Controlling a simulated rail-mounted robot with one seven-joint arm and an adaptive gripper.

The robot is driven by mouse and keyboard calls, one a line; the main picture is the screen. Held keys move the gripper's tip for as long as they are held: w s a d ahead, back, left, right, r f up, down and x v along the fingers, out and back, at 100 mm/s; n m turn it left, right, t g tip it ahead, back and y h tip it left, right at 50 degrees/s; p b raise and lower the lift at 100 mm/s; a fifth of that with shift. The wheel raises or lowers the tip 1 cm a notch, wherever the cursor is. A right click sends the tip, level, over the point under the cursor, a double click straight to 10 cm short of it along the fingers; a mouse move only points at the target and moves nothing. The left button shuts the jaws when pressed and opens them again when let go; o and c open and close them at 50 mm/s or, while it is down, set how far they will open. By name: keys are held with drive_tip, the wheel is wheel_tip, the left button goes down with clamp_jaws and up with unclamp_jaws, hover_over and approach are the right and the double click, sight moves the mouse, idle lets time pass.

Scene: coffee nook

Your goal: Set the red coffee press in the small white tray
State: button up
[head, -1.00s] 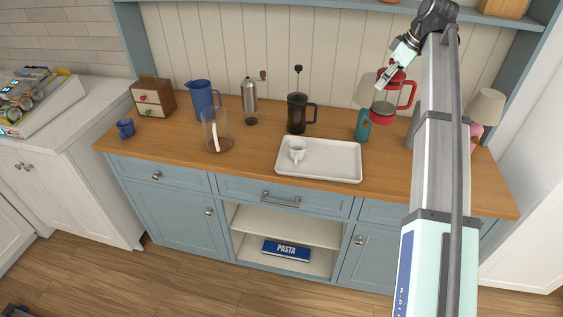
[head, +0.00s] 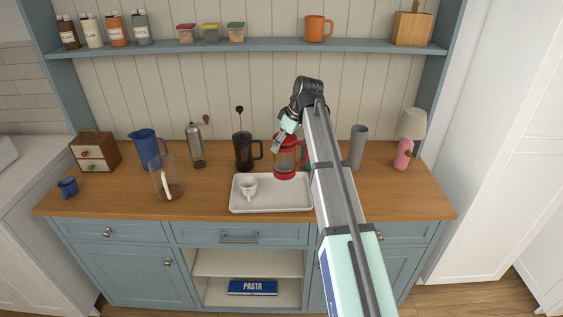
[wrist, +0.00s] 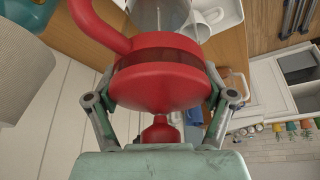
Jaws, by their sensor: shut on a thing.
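The red coffee press (head: 287,158) has a glass body and red lid, base and handle. My gripper (head: 281,143) is shut on it near the top, and the fingers show on both sides of the red lid (wrist: 160,75) in the wrist view. The press looks upright, over or just behind the back right part of the small white tray (head: 271,207); I cannot tell whether its base touches anything. A white cup (head: 248,188) stands in the left part of the tray. The tray's right end is partly hidden by my arm.
A black coffee press (head: 243,151) stands behind the tray, close to the left of the red press. A grinder (head: 196,146), blue pitcher (head: 147,148) and glass jug (head: 165,180) stand further left. A grey tumbler (head: 358,147) and pink lamp (head: 403,154) stand right.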

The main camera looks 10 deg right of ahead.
sight(295, 139)
drive_tip(key=shift+f+p, duration=0.95)
drive_tip(key=shift+f, duration=3.55)
drive_tip(key=shift+f, duration=0.2)
drive_tip(key=o, duration=1.7)
drive_tip(key=b+v, duration=0.3)
drive_tip(key=v, duration=0.9)
drive_tip(key=shift+r, duration=0.2)
